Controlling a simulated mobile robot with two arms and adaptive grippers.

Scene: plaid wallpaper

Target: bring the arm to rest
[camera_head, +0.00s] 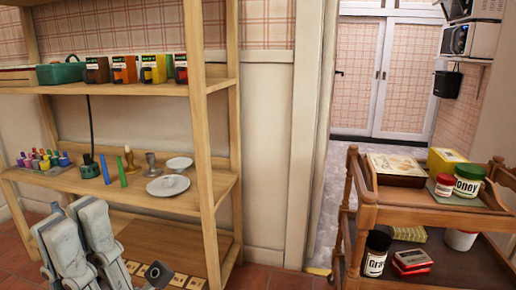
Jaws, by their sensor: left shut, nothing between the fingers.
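My left gripper (72,217) shows at the lower left as two pale grey fingers. They point up and lie close together, shut and empty. It is in front of the wooden shelf (214,190) and hides part of the lower boards. I see no contact with the shelf, but the gap is hard to judge. My right gripper is not in view.
The shelf's middle board holds a candlestick (129,160), plates (168,185) and small coloured items. Boxes (124,70) stand above; a dark object (157,273) lies low. A wooden cart (425,214) with jars stands right. A doorway lies between.

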